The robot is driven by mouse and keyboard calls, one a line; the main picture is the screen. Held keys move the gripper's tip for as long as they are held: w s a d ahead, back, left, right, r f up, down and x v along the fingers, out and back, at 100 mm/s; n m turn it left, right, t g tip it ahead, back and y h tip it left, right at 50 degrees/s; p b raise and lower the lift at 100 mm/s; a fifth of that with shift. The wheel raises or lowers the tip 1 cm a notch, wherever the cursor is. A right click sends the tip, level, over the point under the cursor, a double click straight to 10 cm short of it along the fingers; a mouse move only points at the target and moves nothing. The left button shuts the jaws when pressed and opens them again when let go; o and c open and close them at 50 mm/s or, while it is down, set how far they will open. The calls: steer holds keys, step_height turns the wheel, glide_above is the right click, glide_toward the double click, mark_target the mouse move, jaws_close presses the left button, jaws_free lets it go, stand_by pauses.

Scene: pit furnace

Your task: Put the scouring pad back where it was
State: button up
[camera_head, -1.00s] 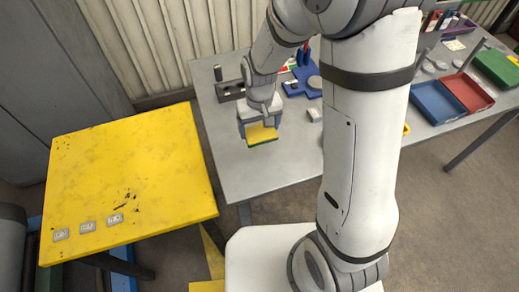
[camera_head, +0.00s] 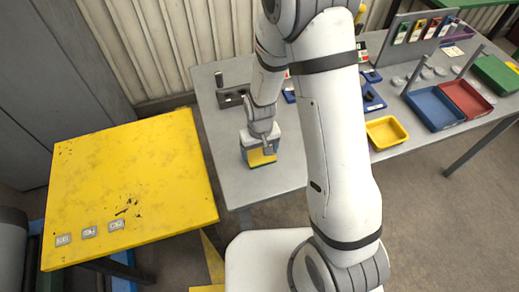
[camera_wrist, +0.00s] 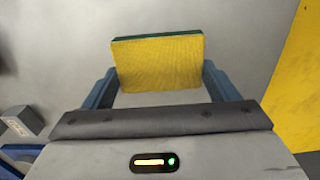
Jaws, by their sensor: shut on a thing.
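The scouring pad, a yellow block with a dark green layer, is held between my gripper's fingers (camera_head: 257,152) over the left part of the grey table. Its yellow face (camera_head: 262,159) shows in the head view, and it also shows in the wrist view (camera_wrist: 158,63) upright between the two blue-grey fingers. My gripper is shut on it. I cannot tell how far the pad is above the tabletop. The yellow table (camera_head: 130,175) stands to the left, with three small grey labelled plates (camera_head: 89,232) near its front edge.
On the grey table (camera_head: 228,160), a dark grey block with a post (camera_head: 232,95) stands at the back left. A yellow tray (camera_head: 386,132), blue tray (camera_head: 436,104) and red tray (camera_head: 467,98) are to the right. The grey table's front left is clear.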

mark_target(260, 153)
steer(key=shift+f, duration=0.25)
steer(key=o, duration=0.9)
steer(key=shift+r, duration=0.1)
steer(key=shift+r, duration=0.1)
steer(key=shift+w+r, duration=0.1)
steer(key=shift+r, duration=0.5)
step_height(260, 153, up, 11)
steer(key=b, duration=0.1)
steer(key=s+d+r+m+t, duration=0.1)
steer(key=s+d+r, duration=0.3)
steer(key=r, duration=0.1)
steer(key=s+d+r+m+t, duration=0.1)
steer(key=s+d+r, duration=0.3)
steer(key=s+r, duration=0.1)
steer(key=s+d+r+m+t, duration=0.1)
steer(key=s+d+r, duration=0.3)
steer(key=s+r, duration=0.1)
steer(key=shift+d+r, duration=0.25)
steer(key=shift+r, duration=0.15)
